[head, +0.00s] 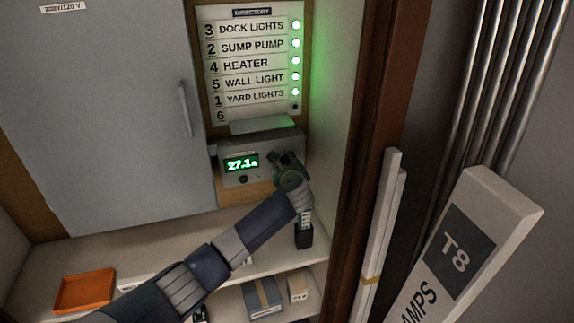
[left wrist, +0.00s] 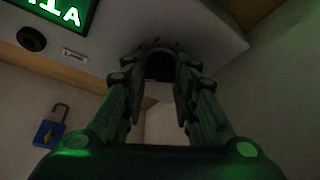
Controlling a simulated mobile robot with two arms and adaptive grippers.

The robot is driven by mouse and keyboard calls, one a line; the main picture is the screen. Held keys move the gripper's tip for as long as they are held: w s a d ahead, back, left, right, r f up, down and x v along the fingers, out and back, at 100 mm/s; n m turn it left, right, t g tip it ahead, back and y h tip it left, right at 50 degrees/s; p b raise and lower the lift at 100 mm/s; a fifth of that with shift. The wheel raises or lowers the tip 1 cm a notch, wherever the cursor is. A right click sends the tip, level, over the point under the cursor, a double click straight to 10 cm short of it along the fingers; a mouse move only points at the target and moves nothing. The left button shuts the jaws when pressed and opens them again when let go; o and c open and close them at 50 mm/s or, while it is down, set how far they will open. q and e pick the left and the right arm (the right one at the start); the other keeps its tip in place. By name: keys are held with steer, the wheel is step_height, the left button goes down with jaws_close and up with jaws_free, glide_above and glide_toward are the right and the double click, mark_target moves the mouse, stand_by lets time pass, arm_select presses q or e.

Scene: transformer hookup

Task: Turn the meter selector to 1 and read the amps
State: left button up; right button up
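The meter (head: 232,180) is a grey box on a wooden block on the shelf, its green display (head: 241,163) reading about 27.1 A. My left gripper (head: 283,160) is at the right part of the meter's face. In the left wrist view its fingers (left wrist: 160,75) stand on both sides of a dark selector knob (left wrist: 160,66) and appear to press on it. The gripper hides the knob's pointer and numbers. My right gripper is not in view.
The directory (head: 252,60) above has several green lights; row 6's is dark. A grey cabinet door (head: 100,110) is at left. An orange tray (head: 84,291) is on the shelf, small boxes (head: 262,298) below. A T8 lamp carton (head: 470,250) stands right. A blue padlock (left wrist: 48,130) hangs nearby.

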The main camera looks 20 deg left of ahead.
arm_select(q)
steer(key=shift+r+p, duration=0.15)
steer(key=shift+p, duration=0.45)
steer(key=m+g+y+p, duration=0.1)
steer(key=m+p, duration=0.1)
steer(key=p, duration=0.1)
steer(key=shift+d+r+p, duration=0.1)
steer(key=shift+r+p, duration=0.1)
steer(key=shift+p, duration=0.15)
steer(key=shift+w+d+f+m+g+y+p, duration=0.15)
steer(key=shift+m+g+y+p, duration=0.3)
steer(key=shift+m+p, duration=0.3)
steer(key=shift+f+m+g+y, duration=0.2)
steer(key=shift+m+y, duration=0.25)
steer(key=shift+m, duration=0.4)
steer(key=o, duration=1)
